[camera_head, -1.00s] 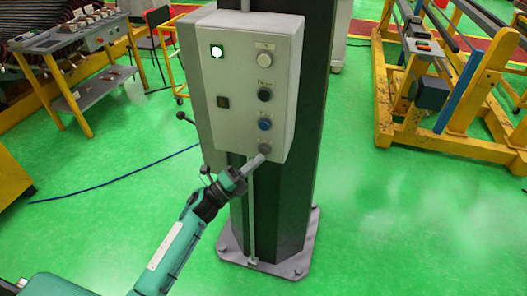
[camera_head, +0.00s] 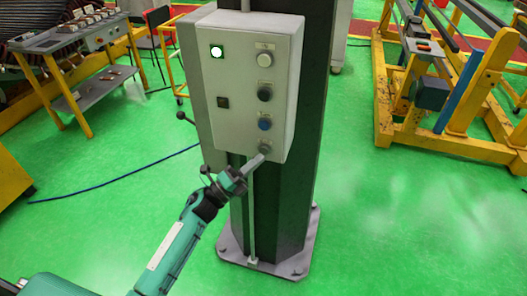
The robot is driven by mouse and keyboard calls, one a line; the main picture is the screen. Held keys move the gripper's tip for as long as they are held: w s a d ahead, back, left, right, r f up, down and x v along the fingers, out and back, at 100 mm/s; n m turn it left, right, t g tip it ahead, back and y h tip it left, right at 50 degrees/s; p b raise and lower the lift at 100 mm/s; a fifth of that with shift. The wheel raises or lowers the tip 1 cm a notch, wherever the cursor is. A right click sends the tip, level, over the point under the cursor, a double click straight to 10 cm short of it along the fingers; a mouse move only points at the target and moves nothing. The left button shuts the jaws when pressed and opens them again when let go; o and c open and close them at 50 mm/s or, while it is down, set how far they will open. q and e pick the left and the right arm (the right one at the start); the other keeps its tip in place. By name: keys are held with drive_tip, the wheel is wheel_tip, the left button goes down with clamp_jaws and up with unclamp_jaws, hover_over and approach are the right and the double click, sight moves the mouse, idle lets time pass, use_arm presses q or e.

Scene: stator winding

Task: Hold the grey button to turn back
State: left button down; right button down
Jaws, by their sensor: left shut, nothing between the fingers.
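A light grey control box (camera_head: 241,100) is mounted on a dark column. Its right side has a vertical row of buttons: a white one (camera_head: 264,59) at the top, a black one (camera_head: 264,93), a blue one (camera_head: 264,123) and the grey button (camera_head: 265,148) at the bottom. A lit white-green lamp (camera_head: 217,52) and a dark square (camera_head: 223,102) are on its left side. My left gripper (camera_head: 261,158) is shut and empty, with its tip at the lower edge of the grey button. I cannot tell whether the button is pressed in. My right gripper is not in view.
The column (camera_head: 286,215) stands on a bolted base plate (camera_head: 308,245). A blue cable (camera_head: 115,181) lies on the green floor at the left. A bench (camera_head: 97,95) stands at the left and a yellow frame (camera_head: 440,139) at the right.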

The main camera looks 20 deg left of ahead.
use_arm(q)
drive_tip(key=shift+w, duration=0.1)
drive_tip(key=shift+w, duration=0.35)
drive_tip(key=shift+w+b, duration=0.35)
drive_tip(key=shift+b, duration=0.15)
idle(0.6)
drive_tip(key=shift+s, duration=0.15)
idle(4.6)
drive_tip(key=shift+s, duration=0.65)
drive_tip(key=shift+s+a+p, duration=0.1)
drive_tip(key=shift+s+p, duration=0.35)
drive_tip(key=shift+s, duration=2.05)
